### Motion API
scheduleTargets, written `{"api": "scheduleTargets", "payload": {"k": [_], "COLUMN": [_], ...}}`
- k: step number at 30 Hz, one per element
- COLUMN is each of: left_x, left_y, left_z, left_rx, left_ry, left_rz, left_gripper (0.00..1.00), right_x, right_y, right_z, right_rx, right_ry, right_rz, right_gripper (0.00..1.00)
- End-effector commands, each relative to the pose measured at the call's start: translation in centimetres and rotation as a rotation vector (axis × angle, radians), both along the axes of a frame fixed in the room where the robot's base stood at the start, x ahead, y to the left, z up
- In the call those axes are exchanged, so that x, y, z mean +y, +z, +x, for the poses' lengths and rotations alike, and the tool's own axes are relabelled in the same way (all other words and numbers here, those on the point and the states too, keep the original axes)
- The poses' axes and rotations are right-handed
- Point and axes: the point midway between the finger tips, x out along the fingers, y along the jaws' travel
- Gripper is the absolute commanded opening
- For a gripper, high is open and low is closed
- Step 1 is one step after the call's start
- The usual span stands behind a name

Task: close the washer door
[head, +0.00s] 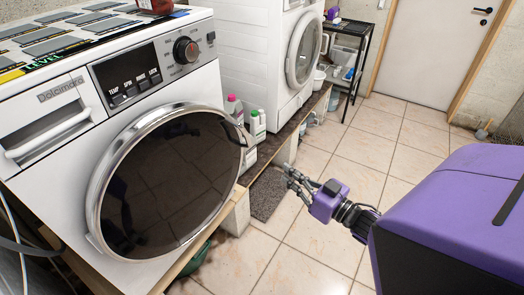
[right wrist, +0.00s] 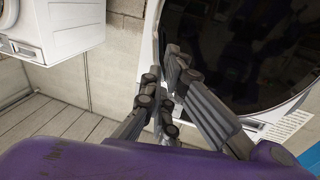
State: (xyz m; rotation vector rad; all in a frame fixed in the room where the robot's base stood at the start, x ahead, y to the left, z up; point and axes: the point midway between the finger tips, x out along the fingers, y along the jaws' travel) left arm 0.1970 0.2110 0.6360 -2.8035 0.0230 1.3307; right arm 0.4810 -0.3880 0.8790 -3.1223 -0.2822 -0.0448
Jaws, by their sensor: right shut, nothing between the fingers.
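The washer (head: 60,185) stands at the left in the head view. Its round dark door (head: 165,185) has a chrome rim, with a light handle at the right edge. The door's right edge seems to stand out from the washer front, so it looks ajar; the gap itself is hidden. My right gripper (head: 293,181) is to the right of the door, apart from it, with its fingers together and empty. In the right wrist view the shut fingers (right wrist: 165,95) show in front of a large dark round glass (right wrist: 245,50); contact cannot be told. My left gripper is not in view.
A second white machine (head: 262,60) stands behind the washer on the block-and-board plinth (head: 235,215). Bottles (head: 257,125) stand between them. A dark mat (head: 268,192) lies on the floor. A black shelf rack (head: 350,65) stands at the back. Tiled floor (head: 285,265) is open at the right.

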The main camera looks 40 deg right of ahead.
Motion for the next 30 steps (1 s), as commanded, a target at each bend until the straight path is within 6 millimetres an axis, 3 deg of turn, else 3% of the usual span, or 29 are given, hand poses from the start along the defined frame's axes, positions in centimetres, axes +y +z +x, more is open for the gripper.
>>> {"api": "scheduleTargets", "payload": {"k": [9,15,21,30], "left_x": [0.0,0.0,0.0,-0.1], "left_y": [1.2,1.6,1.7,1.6], "left_z": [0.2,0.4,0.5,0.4], "left_rx": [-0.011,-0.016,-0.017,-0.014], "left_ry": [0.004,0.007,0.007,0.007], "left_rz": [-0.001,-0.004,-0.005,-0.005], "left_gripper": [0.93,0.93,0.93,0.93], "right_x": [1.3,1.8,2.1,2.2], "right_y": [0.6,0.7,0.5,0.4], "right_z": [6.9,10.3,11.8,12.0], "right_rx": [-0.007,-0.005,-0.003,-0.002], "right_ry": [0.002,0.001,0.000,0.001], "right_rz": [-0.003,-0.005,-0.006,-0.006], "right_gripper": [0.00,0.00,0.00,0.00]}}
